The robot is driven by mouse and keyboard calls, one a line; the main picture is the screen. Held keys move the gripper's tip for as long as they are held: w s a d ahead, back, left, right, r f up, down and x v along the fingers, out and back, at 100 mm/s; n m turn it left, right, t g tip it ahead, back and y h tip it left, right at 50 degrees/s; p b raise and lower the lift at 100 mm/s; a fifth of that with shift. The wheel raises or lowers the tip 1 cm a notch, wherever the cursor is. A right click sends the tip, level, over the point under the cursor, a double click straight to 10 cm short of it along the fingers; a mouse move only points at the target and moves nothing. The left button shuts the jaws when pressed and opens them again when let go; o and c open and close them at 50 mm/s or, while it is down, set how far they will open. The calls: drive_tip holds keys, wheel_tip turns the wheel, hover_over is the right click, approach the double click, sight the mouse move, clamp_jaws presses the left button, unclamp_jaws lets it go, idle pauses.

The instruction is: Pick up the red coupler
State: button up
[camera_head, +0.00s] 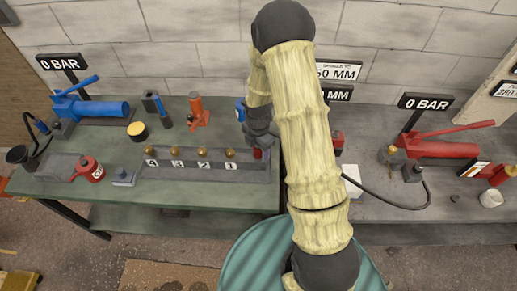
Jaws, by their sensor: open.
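My gripper (259,146) points down at the right end of the green bench, partly hidden beside my pale, sleeved arm. It is open. A small red piece, which looks like the red coupler (257,154), stands directly below and between the fingertips, at the right end of the grey numbered block. Its lower part and its contact with the fingers are too small to make out. Another red piece (337,142) shows just right of my arm, partly hidden by it.
The grey block (200,177) bears brass fittings labelled 4 to 1. A blue pump (92,108), an orange jack (197,112) and a red round item (89,168) stand on the green bench. A red pump (440,147) and black hose (385,203) are on the right bench.

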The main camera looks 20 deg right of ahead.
idle(0.3)
drive_tip(key=c, duration=1.2)
drive_tip(key=shift+r, duration=0.1)
wheel_tip(320, 180, up, 10)
drive_tip(key=shift+f+b, duration=0.1)
drive_tip(key=shift+b, duration=0.7)
